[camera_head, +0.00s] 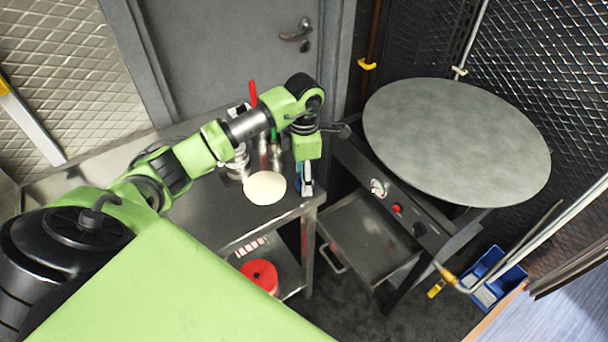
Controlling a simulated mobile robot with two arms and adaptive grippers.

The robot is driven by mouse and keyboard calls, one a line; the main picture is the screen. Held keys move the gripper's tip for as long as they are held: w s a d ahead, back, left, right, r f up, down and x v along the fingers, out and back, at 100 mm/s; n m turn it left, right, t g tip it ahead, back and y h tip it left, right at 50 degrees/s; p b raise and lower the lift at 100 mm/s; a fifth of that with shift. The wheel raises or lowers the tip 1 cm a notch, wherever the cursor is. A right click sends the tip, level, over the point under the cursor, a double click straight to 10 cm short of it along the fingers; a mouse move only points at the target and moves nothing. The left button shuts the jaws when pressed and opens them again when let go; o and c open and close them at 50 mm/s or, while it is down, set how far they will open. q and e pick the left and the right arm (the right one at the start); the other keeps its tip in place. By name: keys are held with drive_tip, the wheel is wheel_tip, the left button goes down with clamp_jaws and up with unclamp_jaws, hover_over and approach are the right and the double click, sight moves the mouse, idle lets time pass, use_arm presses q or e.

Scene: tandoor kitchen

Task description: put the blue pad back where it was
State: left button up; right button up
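My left arm reaches in from the left. My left gripper (307,188) points down at the right end of the steel table (225,205). A small strip of blue (298,172) shows right beside its fingers. This may be the blue pad, but the gripper hides most of it. I cannot tell whether the fingers are shut on it or whether it touches the table. A round, pale dough piece (265,187) lies on the table just left of the gripper. My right gripper is not in view.
Bottles and metal containers (238,162) stand behind the dough. A large round grey griddle (455,140) stands to the right, with knobs on its front and a steel tray (370,235) below. A red round object (260,275) sits on the lower shelf. A blue bin (495,275) is on the floor.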

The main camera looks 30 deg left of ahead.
use_arm(q)
drive_tip(key=shift+r, duration=0.45)
wheel_tip(320, 180, up, 12)
drive_tip(key=b, duration=0.3)
drive_tip(key=shift+f, duration=0.25)
